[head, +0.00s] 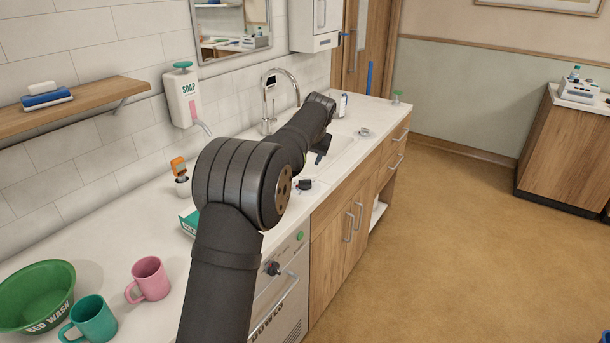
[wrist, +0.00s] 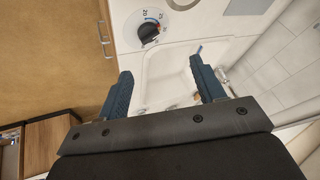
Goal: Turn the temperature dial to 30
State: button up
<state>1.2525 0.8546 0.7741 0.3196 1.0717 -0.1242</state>
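The temperature dial (wrist: 148,32) is a round white disc with a black knob and a blue and red scale. It lies on the white counter beside the sink, with the numbers 20 and 25 legible. The knob's exact setting is too small to read. In the head view, a black knob near the counter's front edge (head: 304,184) appears to be this dial. My gripper (wrist: 161,75) is open and empty, its two blue fingers wide apart. The dial is beyond the fingertips, apart from them. In the head view my forearm hides most of the gripper.
The sink (head: 345,150) with its tall tap (head: 284,80) is beside my gripper. A towel warmer (head: 285,295) with its own black knob is below the counter. Pink (head: 150,278) and green (head: 94,318) mugs and a green basin (head: 35,292) stand nearer. A soap dispenser (head: 184,98) hangs behind.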

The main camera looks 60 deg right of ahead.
jog(key=w+d+r+n+g, duration=0.1)
jog(key=w+d+n+g, duration=0.1)
send_near(305, 180)
jog(key=shift+n, duration=0.3)
jog(key=x, duration=0.8)
jog(key=shift+w+d+f, duration=0.15)
jog(key=shift+f, duration=0.2)
jog(key=c, duration=1)
